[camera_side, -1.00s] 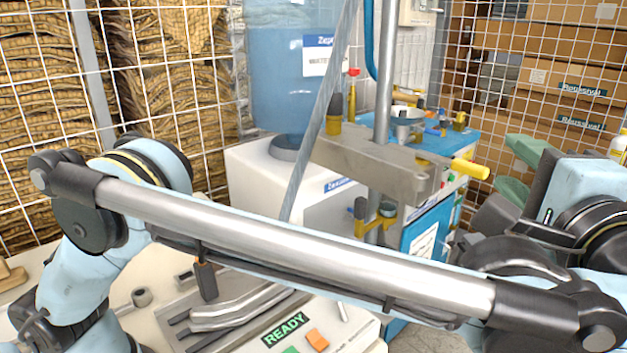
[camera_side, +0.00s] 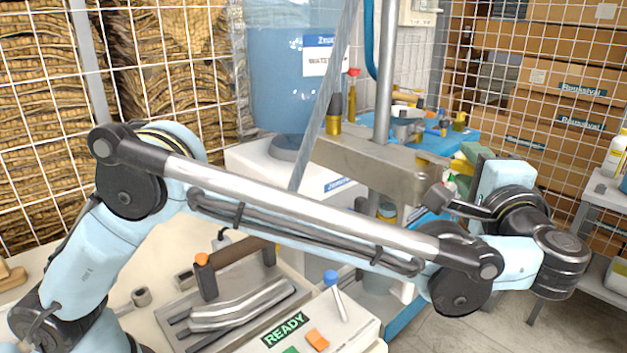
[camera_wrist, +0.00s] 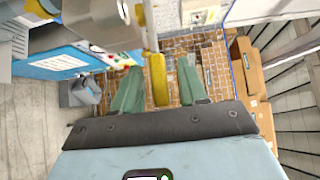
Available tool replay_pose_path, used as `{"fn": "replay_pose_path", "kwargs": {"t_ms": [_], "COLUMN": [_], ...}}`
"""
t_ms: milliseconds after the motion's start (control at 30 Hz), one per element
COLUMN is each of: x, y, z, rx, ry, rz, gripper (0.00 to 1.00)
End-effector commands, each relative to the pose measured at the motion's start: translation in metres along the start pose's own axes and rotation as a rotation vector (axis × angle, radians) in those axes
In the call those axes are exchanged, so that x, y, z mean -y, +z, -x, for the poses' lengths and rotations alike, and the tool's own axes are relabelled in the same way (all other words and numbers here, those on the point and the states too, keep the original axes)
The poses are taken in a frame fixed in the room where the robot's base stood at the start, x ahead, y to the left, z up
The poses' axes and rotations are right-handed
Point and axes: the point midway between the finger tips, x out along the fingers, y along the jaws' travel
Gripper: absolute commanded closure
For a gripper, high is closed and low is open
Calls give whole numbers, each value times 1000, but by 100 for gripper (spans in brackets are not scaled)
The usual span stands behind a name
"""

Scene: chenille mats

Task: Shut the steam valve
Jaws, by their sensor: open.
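A yellow lever handle (camera_wrist: 158,80), which looks like the steam valve's, shows in the wrist view between the two green fingers of my gripper (camera_wrist: 159,66). The fingers are open, with a gap visible on each side of the handle. In the side view my gripper (camera_side: 467,157) is at the right end of the grey metal block (camera_side: 375,165), beside the column. There its fingers and wrist hide most of the handle. I cannot tell whether a finger touches it.
A blue water tank (camera_side: 288,80) stands on a white cabinet behind the block. The blue-topped cart (camera_side: 462,138) holds small tools and bottles. A panel with a READY display (camera_side: 285,328) and a blue-knobbed lever (camera_side: 331,278) is in front. Shelving (camera_side: 603,190) stands at right.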

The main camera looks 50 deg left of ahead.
Motion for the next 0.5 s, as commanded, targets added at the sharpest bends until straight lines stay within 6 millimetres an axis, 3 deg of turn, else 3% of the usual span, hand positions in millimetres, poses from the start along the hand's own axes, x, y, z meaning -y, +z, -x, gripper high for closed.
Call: {"fn": "replay_pose_path", "kwargs": {"t_ms": [200,500], "x": [0,0], "y": [0,0], "z": [-16,-17], "rx": [1,0], "ry": [0,0], "rz": [0,0], "gripper": [57,59]}}
